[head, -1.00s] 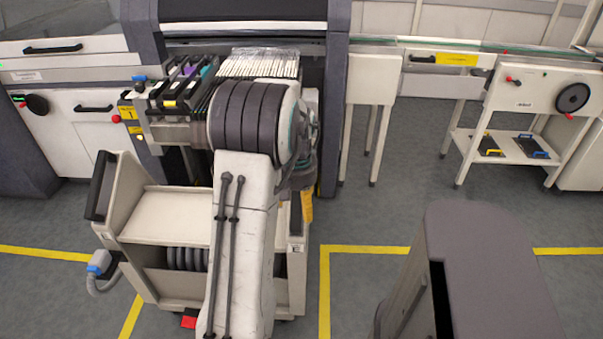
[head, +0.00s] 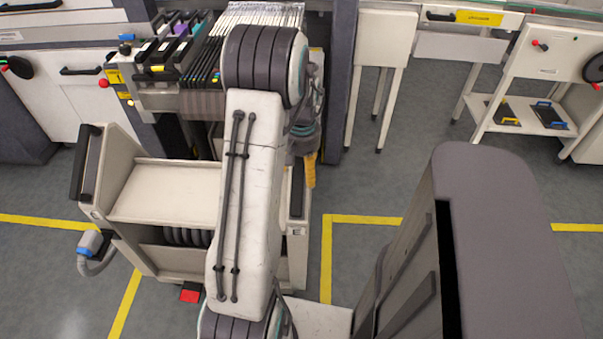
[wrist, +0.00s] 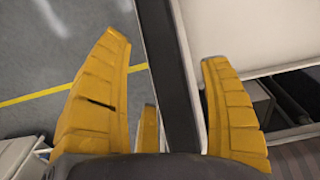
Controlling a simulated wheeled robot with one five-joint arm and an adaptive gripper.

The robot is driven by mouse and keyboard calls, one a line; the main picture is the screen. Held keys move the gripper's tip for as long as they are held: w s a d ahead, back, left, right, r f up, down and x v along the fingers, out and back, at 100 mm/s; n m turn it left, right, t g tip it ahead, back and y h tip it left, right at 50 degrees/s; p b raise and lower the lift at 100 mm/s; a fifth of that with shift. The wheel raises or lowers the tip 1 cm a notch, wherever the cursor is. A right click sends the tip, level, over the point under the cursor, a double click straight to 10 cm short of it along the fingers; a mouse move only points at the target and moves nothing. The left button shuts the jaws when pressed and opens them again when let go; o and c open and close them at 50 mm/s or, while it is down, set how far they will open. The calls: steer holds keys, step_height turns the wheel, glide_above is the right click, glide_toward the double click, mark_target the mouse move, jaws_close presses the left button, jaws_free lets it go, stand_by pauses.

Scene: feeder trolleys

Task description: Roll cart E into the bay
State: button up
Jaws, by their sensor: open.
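A beige cart (head: 165,190) stands upright on the floor in front of the machine, with a black handle (head: 85,163) on its left side and a small label (head: 297,231) at its right front edge, too small to read surely. A dark upright bar (wrist: 170,75) on its right side runs between the yellow fingers of my gripper (wrist: 165,50). My gripper is open, with visible gaps to the bar. In the head view one yellow finger (head: 310,170) shows beside the cart's right side; my arm hides the rest. Yellow floor lines (head: 327,260) flank the cart.
The machine with cassettes (head: 170,45) is close behind the cart. A grey plug on a cable (head: 90,243) hangs at the cart's left. White stands (head: 380,38) are at the right. A red piece (head: 190,293) shows low at the cart's front.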

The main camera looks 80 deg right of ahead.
steer(key=shift+f, duration=1.05)
steer(key=shift+c, duration=0.2)
steer(key=c, duration=1.2)
